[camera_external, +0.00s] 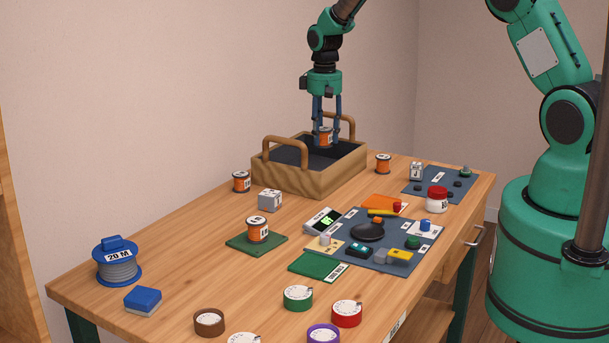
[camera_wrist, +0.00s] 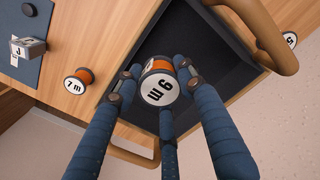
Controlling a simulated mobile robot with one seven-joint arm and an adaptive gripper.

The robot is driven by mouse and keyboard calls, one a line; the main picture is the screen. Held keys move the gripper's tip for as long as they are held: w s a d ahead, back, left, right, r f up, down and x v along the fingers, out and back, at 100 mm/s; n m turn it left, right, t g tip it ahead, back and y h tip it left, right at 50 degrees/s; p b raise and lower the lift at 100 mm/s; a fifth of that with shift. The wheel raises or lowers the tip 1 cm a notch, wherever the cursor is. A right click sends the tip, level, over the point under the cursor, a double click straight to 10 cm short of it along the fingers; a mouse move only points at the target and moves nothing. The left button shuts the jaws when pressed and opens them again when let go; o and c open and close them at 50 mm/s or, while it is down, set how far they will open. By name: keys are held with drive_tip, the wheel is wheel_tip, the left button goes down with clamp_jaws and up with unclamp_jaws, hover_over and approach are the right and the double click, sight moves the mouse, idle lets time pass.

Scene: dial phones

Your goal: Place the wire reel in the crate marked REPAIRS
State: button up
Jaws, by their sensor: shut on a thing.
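My gripper (camera_external: 326,130), with blue fingers, is shut on an orange wire reel (camera_external: 326,140) with white ends. In the wrist view, my gripper (camera_wrist: 158,85) has the reel (camera_wrist: 160,88) between its fingertips; its label looks like an upside-down "6 m". The reel is over the open wooden crate (camera_external: 293,177), which has a dark inside and two arched handles. In the wrist view the crate's dark inside (camera_wrist: 215,65) lies below the reel. I cannot tell whether the reel touches the crate floor. No REPAIRS mark is readable on the crate.
Other orange reels stand left of the crate (camera_external: 241,182), right of it (camera_external: 383,164), and on a green mat (camera_external: 257,230). A blue 20 M reel (camera_external: 118,262) stands at left. Dial phone parts crowd a dark mat (camera_external: 340,258). The crate handle (camera_external: 287,147) rises near my fingers.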

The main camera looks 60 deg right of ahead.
drive_tip(key=shift+f, duration=0.1)
drive_tip(key=shift+f, duration=3.05)
drive_tip(key=shift+f+b, duration=0.45)
drive_tip(key=shift+f, duration=1.4)
drive_tip(key=shift+f, duration=0.1)
drive_tip(key=o, duration=0.9)
wheel_tip(320, 180, up, 12)
drive_tip(key=shift+r+p, duration=0.1)
drive_tip(key=shift+p, duration=0.45)
